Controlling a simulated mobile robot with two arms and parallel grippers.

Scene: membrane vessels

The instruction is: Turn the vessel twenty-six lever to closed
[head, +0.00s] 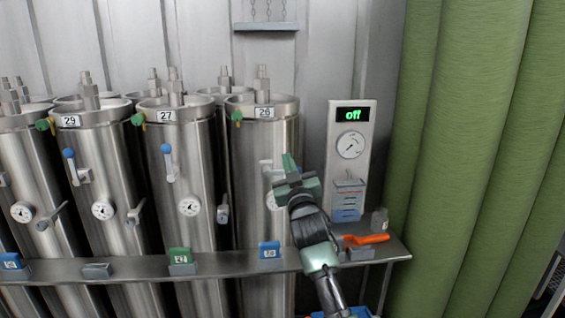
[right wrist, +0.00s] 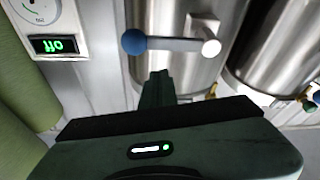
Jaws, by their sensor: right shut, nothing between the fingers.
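Vessel twenty-six (head: 258,140) is the steel cylinder at the right end of the front row in the head view. Its label (head: 264,113) looks like 26 but is hard to read. The right wrist view, upside down, shows its lever (right wrist: 176,44) lying crosswise, blue knob (right wrist: 133,42) at left and pivot (right wrist: 211,48) at right. In the head view my gripper mostly hides the lever. My right gripper (head: 288,162) is shut and empty in front of the vessel. Its fingertips (right wrist: 158,77) appear just below the lever in the wrist view; contact is unclear.
Vessels 27 (head: 185,140) and 29 (head: 100,150) stand to the left with upright blue-knobbed levers. A panel (head: 349,175) reading "off" is on the right. A shelf (head: 225,263) with tags and an orange tool (head: 367,239) runs in front.

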